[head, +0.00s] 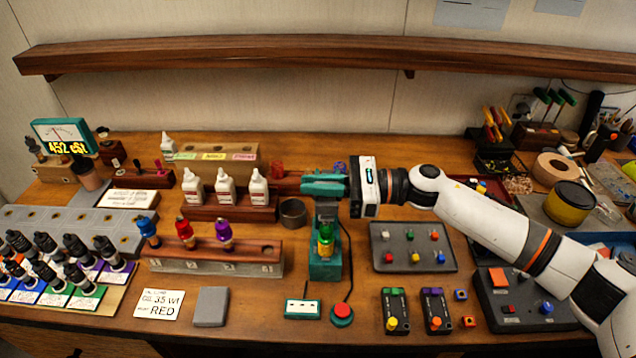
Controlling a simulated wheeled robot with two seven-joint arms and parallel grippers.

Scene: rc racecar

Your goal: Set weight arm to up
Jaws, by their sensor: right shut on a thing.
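A teal stand-like device (325,265) is at the middle of the bench, with a yellow and green piece (325,242) at its front. The teal part at its top (323,183), which looks like the weight arm, lies roughly level right at my right gripper's jaws. My right gripper (342,185) reaches in from the right and is shut on this weight arm. The fingertips are hard to tell apart from the teal part. My left gripper is not in view.
White bottles (224,187) in a wooden rack and a block with colored shocks (184,233) stand left of the device. A dark ring (293,212) is close to its left. A grey tray of colored buttons (413,248) lies right, under my arm. A wooden shelf (300,55) runs above.

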